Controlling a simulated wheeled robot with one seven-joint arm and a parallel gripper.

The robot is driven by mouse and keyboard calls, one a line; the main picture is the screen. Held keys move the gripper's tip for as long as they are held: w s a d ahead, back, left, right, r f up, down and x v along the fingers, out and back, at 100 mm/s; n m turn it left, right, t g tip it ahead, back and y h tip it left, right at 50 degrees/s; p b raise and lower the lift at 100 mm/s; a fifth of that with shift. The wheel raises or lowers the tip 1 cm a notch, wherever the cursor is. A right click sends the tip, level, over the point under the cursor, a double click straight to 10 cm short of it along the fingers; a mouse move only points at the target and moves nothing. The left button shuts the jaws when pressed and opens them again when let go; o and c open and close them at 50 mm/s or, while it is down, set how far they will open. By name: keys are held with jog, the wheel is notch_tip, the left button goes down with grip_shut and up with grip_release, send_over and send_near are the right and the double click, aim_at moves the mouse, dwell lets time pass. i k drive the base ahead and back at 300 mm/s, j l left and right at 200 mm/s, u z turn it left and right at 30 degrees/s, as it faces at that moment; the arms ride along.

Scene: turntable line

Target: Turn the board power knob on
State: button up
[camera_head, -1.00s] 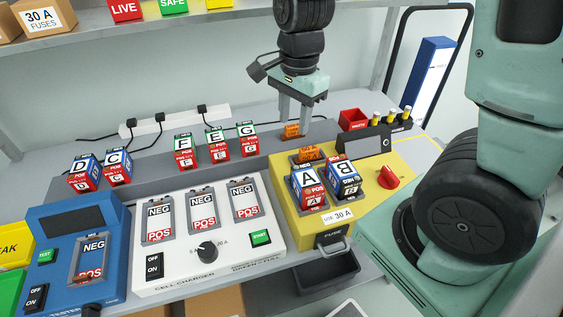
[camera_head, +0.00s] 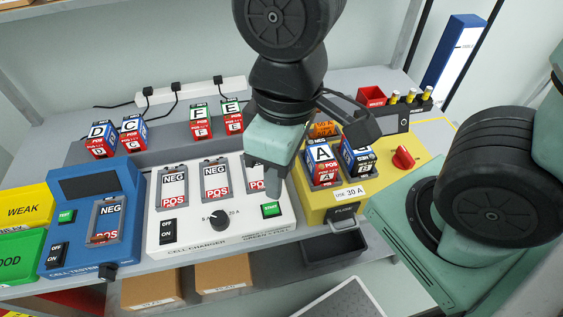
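The yellow board (camera_head: 432,148) stands at the right of the bench. Its red knob (camera_head: 403,158) is on the right part of the top face, with nothing touching it. Batteries A (camera_head: 322,170) and B (camera_head: 362,160) sit in the board, B partly behind my arm. An orange fuse (camera_head: 324,129) shows behind battery A, partly covered. My gripper (camera_head: 272,185) points down over the right side of the white cell charger (camera_head: 190,245), left of the board and well away from the knob. Its fingers overlap in this view, so their opening is unclear.
The blue cell tester (camera_head: 80,245) stands at the left. Batteries D (camera_head: 101,140), C (camera_head: 132,132), F (camera_head: 200,122) and E (camera_head: 231,115) stand behind. A dark tray (camera_head: 335,250) lies below.

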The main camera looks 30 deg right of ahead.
aim_at(403, 160)
jog(key=k+z, duration=0.15)
jog(key=z, duration=1.5)
